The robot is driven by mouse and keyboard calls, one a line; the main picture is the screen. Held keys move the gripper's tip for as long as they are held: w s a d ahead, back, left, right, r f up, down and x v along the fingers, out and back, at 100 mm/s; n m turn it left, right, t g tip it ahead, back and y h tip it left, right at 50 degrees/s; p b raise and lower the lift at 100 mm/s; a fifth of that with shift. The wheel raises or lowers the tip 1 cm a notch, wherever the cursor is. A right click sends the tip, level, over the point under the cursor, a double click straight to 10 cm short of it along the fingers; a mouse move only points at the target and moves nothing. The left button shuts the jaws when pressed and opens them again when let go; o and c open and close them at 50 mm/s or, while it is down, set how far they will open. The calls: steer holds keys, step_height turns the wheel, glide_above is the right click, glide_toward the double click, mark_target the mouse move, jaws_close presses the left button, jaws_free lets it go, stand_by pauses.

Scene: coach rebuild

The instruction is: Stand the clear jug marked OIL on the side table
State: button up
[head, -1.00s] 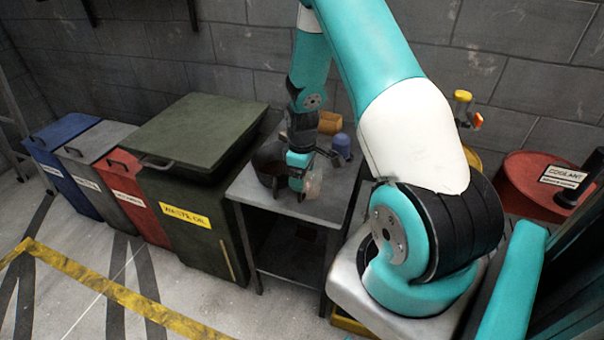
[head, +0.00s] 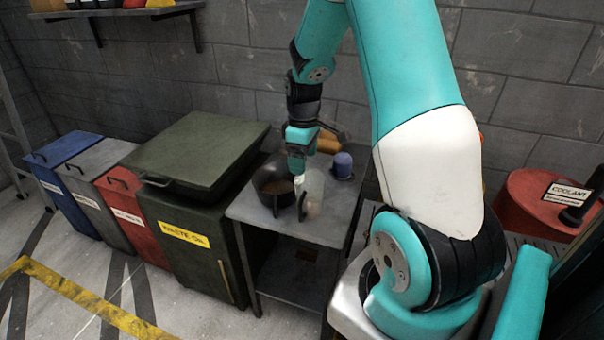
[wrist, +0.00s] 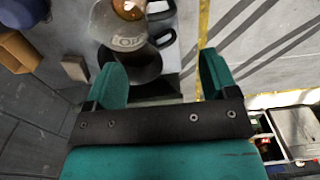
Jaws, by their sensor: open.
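The clear jug (head: 313,192) stands on the side table (head: 262,222), near its front edge and just right of a dark pot. It looks upright. My gripper (head: 299,172) is above the table, close over the jug and pot. In the wrist view my gripper (wrist: 162,72) has its two teal fingers wide apart with nothing held between them.
The dark pot (head: 270,184) sits left of the jug. A blue-capped item (head: 342,165) and an orange-brown block (head: 327,142) are at the table's back. The green waste oil bin (head: 185,215) stands close on the left. A red coolant drum (head: 530,215) is at right.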

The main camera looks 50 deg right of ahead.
steer(key=s+a+r+n+t+y, duration=0.1)
steer(key=a+r, duration=0.4)
steer(key=a, duration=0.4)
steer(key=s+a+r+y, duration=0.1)
steer(key=a+r, duration=0.3)
steer(key=a, duration=0.4)
steer(key=s+a+r+y, duration=0.1)
steer(key=s+a+r, duration=0.2)
steer(key=s+a, duration=0.5)
steer(key=s+a+r+n+g+y, duration=0.1)
steer(key=s+a+r, duration=0.2)
steer(key=s+a, duration=0.5)
steer(key=shift+s+r, duration=0.25)
